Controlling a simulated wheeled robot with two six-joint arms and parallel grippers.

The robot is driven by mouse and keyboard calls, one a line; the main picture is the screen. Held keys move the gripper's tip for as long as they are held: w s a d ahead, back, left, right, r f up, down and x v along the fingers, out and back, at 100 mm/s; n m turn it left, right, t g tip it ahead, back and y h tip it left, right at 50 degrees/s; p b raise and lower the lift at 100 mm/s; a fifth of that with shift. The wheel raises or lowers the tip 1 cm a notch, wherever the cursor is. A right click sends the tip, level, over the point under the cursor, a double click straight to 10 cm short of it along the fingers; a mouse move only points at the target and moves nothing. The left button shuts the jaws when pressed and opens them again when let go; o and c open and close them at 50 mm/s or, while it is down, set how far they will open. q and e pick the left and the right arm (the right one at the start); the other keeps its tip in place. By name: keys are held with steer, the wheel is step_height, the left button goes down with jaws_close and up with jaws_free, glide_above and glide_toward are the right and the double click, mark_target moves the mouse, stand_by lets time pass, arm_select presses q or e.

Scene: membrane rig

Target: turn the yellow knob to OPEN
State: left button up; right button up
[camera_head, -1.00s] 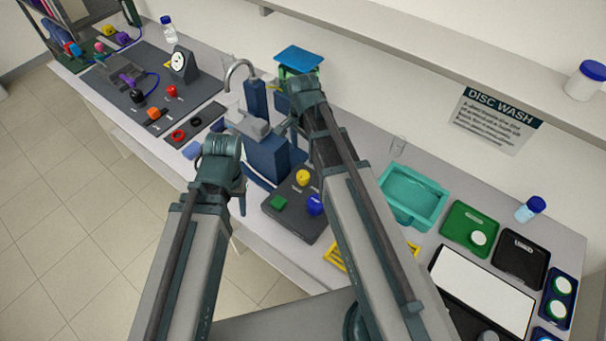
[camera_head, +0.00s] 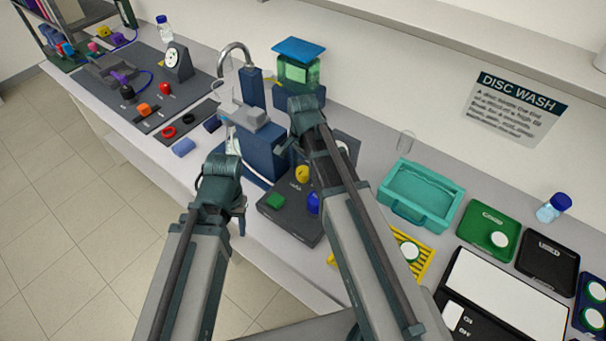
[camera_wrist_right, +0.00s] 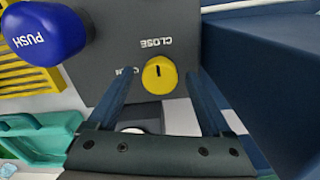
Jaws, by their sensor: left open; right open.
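The yellow knob (camera_head: 302,173) stands on the dark control panel (camera_head: 283,222). In the right wrist view the yellow knob (camera_wrist_right: 161,80) has a short dark mark directed up toward the word CLOSE; a label at its left is partly hidden by a finger. My right gripper (camera_wrist_right: 163,75) is open, with its fingers on the left and right of the knob in that view. I cannot tell whether they touch it. In the head view its fingers are hard to make out. My left gripper (camera_head: 241,222) is open and empty, left of the panel near the table's front edge.
A blue PUSH button (camera_wrist_right: 42,30) and a green button (camera_head: 275,201) are on the same panel. A blue stand (camera_head: 262,150) rises behind it. A teal tray (camera_head: 440,217) and a yellow rack (camera_head: 425,268) lie to the right.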

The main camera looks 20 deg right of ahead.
steer(key=shift+f, duration=0.1)
jaws_close()
stand_by(0.4)
steer(key=shift+n, duration=0.3)
steer(key=n, duration=1.7)
steer(key=shift+n, duration=0.3)
